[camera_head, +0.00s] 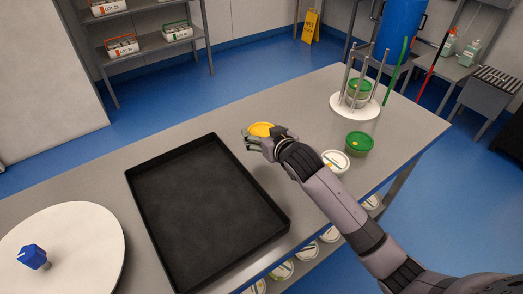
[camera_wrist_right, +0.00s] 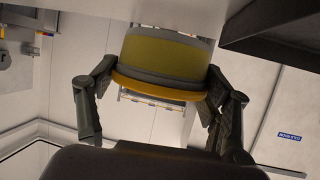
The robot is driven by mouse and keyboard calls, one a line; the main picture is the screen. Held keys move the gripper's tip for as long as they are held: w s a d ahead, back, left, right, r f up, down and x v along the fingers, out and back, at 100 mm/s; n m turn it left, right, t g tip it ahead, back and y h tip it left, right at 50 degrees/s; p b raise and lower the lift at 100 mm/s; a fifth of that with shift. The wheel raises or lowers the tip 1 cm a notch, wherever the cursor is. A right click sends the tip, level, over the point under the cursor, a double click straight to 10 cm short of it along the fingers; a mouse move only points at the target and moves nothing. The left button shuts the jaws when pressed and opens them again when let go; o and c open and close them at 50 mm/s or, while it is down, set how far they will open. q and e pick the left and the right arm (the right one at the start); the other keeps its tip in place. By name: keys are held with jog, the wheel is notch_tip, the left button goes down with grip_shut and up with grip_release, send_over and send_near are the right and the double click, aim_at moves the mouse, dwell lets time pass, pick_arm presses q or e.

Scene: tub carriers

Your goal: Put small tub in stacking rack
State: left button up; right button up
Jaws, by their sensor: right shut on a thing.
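My right gripper (camera_head: 258,139) is shut on a small tub with a yellow lid (camera_head: 262,129), beside the black tray's far right corner. In the wrist view the tub (camera_wrist_right: 160,57) sits between the two fingers of the right gripper (camera_wrist_right: 155,92), its yellow rim touching both. I cannot tell whether the tub is clear of the table. The stacking rack (camera_head: 371,111) is a white round base with upright metal posts at the table's back right. A green-lidded tub (camera_head: 358,88) stands inside its posts. My left gripper is not in view.
A white-lidded tub (camera_head: 335,162) and a green-lidded tub (camera_head: 359,144) stand on the table (camera_head: 300,115) right of my gripper. More tubs sit below.

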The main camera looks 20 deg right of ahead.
notch_tip(320, 180, down, 7)
jog(key=shift+r, duration=0.1)
dwell(0.3)
